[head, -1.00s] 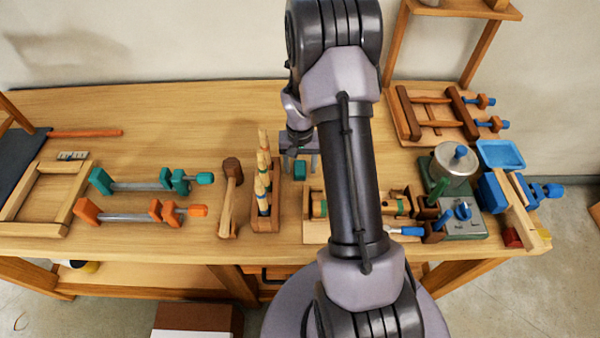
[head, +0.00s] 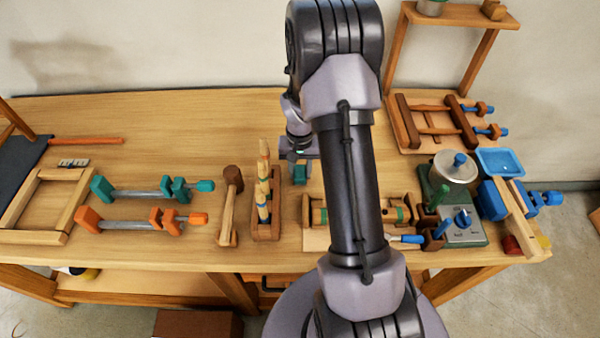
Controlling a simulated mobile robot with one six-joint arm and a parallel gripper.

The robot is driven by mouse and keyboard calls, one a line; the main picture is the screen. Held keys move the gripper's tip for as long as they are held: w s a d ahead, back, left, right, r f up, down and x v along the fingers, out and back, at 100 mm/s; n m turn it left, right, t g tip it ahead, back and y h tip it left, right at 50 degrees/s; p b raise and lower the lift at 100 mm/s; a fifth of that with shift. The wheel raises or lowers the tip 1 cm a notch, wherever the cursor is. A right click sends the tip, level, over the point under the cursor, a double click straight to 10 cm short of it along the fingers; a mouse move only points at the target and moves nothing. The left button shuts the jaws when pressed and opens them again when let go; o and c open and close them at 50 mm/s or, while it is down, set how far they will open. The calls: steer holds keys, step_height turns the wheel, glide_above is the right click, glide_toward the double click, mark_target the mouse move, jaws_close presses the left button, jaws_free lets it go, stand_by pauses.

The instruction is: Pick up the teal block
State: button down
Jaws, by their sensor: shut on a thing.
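The teal block (head: 299,175) is a small block near the middle of the wooden workbench, just right of the rack of chisels. My gripper (head: 300,172) is shut on it, with the fingers at its sides. My arm comes down from above and hides part of the bench to the right. I cannot tell whether the block touches the bench or is slightly off it.
A chisel rack (head: 266,205) and a mallet (head: 231,200) stand close on the left. A teal clamp (head: 140,192) and an orange clamp (head: 140,223) lie further left. A wooden tray (head: 316,238) is in front, partly behind my arm. The bench behind (head: 200,115) is clear.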

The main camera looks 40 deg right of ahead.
steer(key=shift+s+d+r+p, duration=0.2)
steer(key=shift+s+r, duration=0.05)
steer(key=shift+r, duration=0.3)
steer(key=shift+s+d+r+p, duration=0.15)
steer(key=shift+s+r, duration=0.05)
steer(key=shift+r, duration=0.35)
steer(key=s+d, duration=0.3)
steer(key=s+d+p, duration=0.1)
steer(key=s+d, duration=0.2)
steer(key=s, duration=0.1)
steer(key=s+d+r+p, duration=0.1)
steer(key=s+d, duration=0.2)
steer(key=s, duration=0.1)
steer(key=shift+s+d, duration=0.25)
steer(key=shift+d, duration=0.05)
